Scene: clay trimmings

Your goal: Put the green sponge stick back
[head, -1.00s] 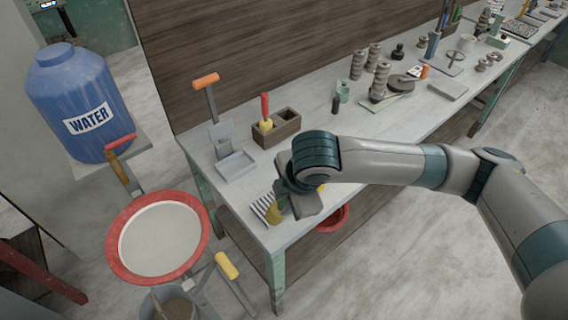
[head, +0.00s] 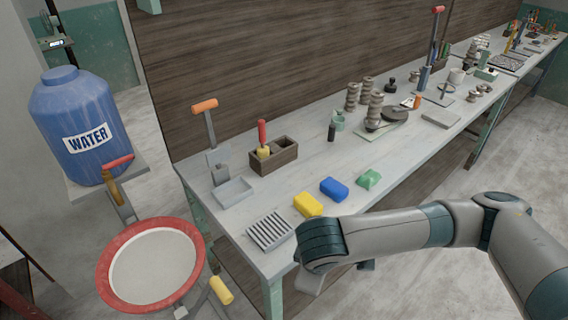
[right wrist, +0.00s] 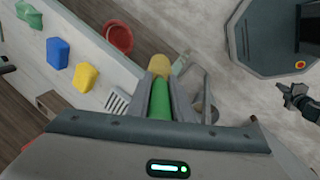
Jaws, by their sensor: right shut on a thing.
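My right gripper (right wrist: 159,88) is shut on the green sponge stick (right wrist: 160,104), whose green shaft lies between the fingers with a yellow end beyond them. In the head view my right arm hides the stick and the fingers; the hand is off the bench's front edge. A wooden two-compartment box (head: 276,165) stands on the bench. A red-handled stick (head: 262,134) with a yellow lower part stands in its left compartment; the right one looks empty. A small dark gripper at the right edge of the wrist view, apparently my left gripper (right wrist: 290,93), is too small to read.
On the bench (head: 325,175) lie a ribbed rack (head: 269,231), a yellow block (head: 307,204), a blue block (head: 334,188), a green block (head: 369,179) and a shallow tray (head: 234,191). A red-rimmed basin (head: 110,280) stands left of the bench. Bare bench lies in front of the box.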

